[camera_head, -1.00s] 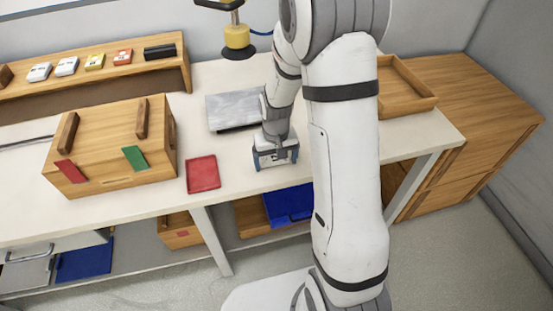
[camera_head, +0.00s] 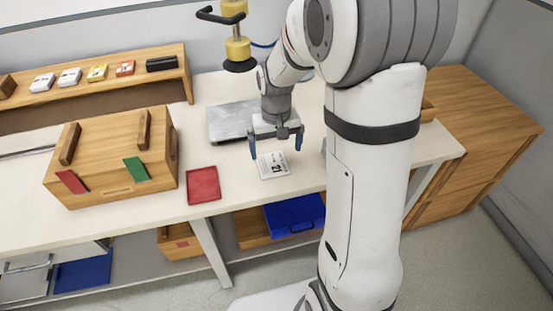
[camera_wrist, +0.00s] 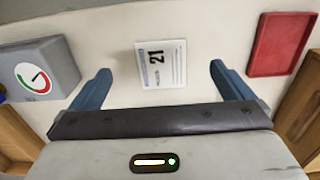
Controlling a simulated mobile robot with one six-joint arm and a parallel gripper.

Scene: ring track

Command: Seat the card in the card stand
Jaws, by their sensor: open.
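A white card (camera_head: 272,165) printed with a dark "21" appears to lie flat on the pale worktop, near its front edge. In the wrist view the card (camera_wrist: 161,65) shows between and beyond my fingertips, with clear worktop around it. My gripper (camera_head: 276,149) is open and empty above the worktop, just behind the card in the head view. Its two blue fingers also show in the wrist view (camera_wrist: 160,73), spread wider than the card and apart from it. I cannot make out a card stand in either view; my arm hides part of the worktop's right side.
A red tray (camera_head: 203,185) lies left of the card. A wooden box (camera_head: 112,165) with two handles stands further left. A grey metal plate (camera_head: 231,122) is behind; the wrist view shows a grey unit with a dial (camera_wrist: 38,75). A yellow-black hanging tool (camera_head: 238,50) is above.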

